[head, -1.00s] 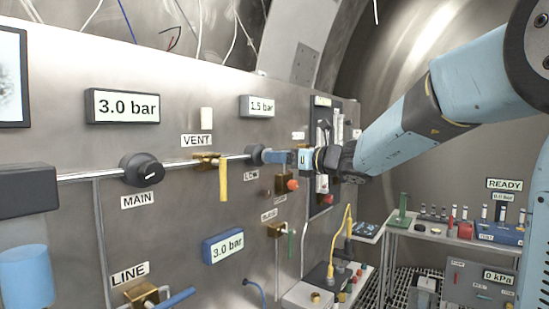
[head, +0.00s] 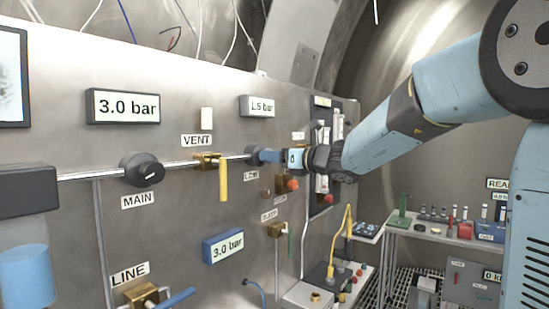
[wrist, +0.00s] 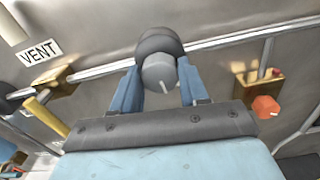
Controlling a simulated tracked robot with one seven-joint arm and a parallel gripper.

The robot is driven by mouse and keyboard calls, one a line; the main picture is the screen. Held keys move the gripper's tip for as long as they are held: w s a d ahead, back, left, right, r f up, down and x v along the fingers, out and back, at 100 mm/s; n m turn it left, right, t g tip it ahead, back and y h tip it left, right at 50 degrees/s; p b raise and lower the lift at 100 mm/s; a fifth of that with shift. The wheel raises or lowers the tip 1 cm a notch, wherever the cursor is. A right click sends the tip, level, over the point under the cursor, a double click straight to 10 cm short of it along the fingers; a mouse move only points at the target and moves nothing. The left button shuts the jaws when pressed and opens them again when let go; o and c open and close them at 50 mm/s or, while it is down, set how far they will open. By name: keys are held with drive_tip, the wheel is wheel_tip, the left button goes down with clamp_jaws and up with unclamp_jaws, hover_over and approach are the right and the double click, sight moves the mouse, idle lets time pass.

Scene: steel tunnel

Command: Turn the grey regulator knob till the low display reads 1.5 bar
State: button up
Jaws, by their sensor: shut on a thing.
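The grey regulator knob (head: 254,152) sits on the horizontal pipe above the LOW label (head: 251,175). In the wrist view the knob (wrist: 160,73) faces me, with a pale pointer line on its front. My gripper (head: 268,155) is shut on it, and its two blue fingers (wrist: 158,88) lie on either side of the knob. The low display (head: 257,106), above the knob, reads 1.5 bar.
The black MAIN knob (head: 142,169) and yellow VENT lever (head: 224,180) are to the left on the same pipe. An orange-red knob (head: 292,184) is close below my gripper. Other displays (head: 123,106) read 3.0 bar.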

drive_tip(key=c, duration=0.3)
drive_tip(key=shift+c, duration=0.2)
drive_tip(key=shift+d+m, duration=0.1)
drive_tip(key=shift+m, duration=0.2)
drive_tip(key=shift+m, duration=0.3)
drive_tip(key=o, duration=1.1)
drive_tip(key=shift+c, duration=0.2)
drive_tip(key=v, duration=1.3)
drive_tip(key=shift+s+d, duration=0.2)
drive_tip(key=shift+d, duration=0.05)
